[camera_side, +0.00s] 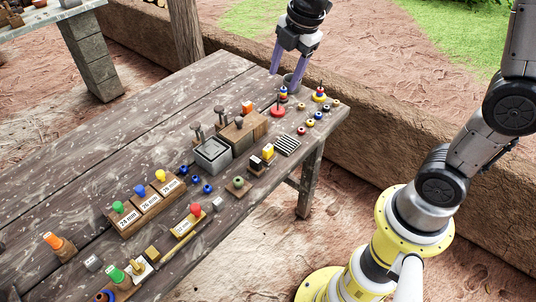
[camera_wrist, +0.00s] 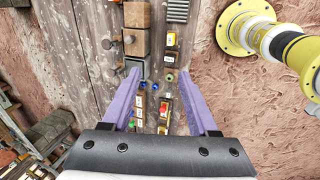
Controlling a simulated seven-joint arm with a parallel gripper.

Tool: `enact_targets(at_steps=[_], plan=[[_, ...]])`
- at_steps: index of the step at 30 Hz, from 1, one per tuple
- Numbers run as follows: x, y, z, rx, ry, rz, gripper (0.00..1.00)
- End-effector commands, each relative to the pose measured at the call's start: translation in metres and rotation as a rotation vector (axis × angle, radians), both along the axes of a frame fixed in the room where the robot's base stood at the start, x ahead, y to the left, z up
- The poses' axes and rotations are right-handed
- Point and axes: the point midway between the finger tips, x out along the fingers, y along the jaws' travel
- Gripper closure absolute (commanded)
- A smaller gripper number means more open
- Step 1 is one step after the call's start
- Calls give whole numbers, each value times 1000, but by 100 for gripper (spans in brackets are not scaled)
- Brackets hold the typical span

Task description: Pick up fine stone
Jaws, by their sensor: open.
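No label that I can read marks the fine stone. I cannot tell which, if any, is the fine stone. My gripper (camera_side: 285,77) is open over the table's far right end, behind and right of the blocks. Its purple fingers (camera_wrist: 159,75) are apart with nothing held between them.
Upright knobbed tools (camera_side: 197,132) stand left of the blocks. A striped grey piece (camera_side: 287,146) lies to their right. Ring stackers (camera_side: 319,95) and small rings crowd the right end. Labelled wooden blocks (camera_side: 145,201) stand nearer. The table's back left is bare.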

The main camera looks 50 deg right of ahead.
Motion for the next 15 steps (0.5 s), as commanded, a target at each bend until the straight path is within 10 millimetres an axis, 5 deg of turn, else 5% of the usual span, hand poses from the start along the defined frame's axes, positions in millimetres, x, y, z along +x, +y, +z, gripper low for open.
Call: enact_targets(at_steps=[6,15], plan=[[46,-1,-83,-22,170,114,40],[44,-2,-139,-14,284,111,40]])
